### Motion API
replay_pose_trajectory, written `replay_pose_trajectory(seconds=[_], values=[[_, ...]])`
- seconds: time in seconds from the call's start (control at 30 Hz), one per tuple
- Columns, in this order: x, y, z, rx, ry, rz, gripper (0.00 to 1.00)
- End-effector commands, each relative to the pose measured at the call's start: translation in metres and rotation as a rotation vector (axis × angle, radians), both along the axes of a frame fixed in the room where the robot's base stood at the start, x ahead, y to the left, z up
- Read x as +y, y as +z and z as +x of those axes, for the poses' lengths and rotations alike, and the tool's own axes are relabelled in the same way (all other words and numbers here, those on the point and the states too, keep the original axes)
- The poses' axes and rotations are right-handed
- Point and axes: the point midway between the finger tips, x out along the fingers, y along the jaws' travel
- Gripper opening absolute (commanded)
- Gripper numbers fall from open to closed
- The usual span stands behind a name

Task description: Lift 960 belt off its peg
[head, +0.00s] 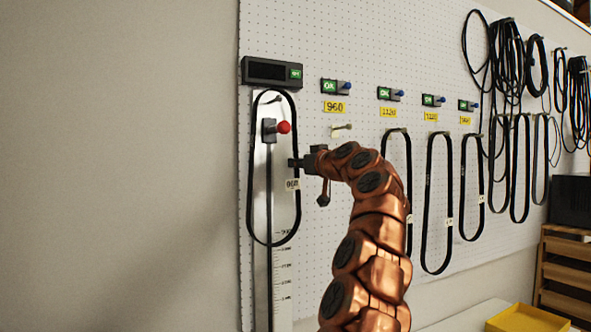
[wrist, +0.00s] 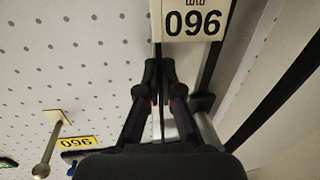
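The 960 belt is a black loop (head: 250,190) hanging over the measuring gauge (head: 283,265) at the left of the pegboard. Its top is around the gauge's upper pin, and its white tag (head: 292,184) is on its right side; the tag reads upside down in the wrist view (wrist: 190,22). The peg (head: 341,127) below the yellow 960 label (head: 336,107) is empty; it also shows in the wrist view (wrist: 52,140). My gripper (head: 294,162) is at the belt's right side beside the tag. Its fingers (wrist: 162,88) appear closed around the belt strand.
A red-knobbed slider (head: 271,129) sits inside the loop, below a dark display box (head: 271,72) with a green light. Other belts (head: 425,200) hang to the right. A yellow bin (head: 528,319) is at lower right. Bare wall is at left.

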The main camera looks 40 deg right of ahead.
Motion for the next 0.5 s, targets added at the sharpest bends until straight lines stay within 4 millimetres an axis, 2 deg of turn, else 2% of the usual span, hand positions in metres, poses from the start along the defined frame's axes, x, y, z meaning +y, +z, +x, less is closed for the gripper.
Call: replay_pose_trajectory(seconds=[0.5], values=[[0.001, 0.039, -0.001, 0.0, -0.002, -0.003, 0.0]])
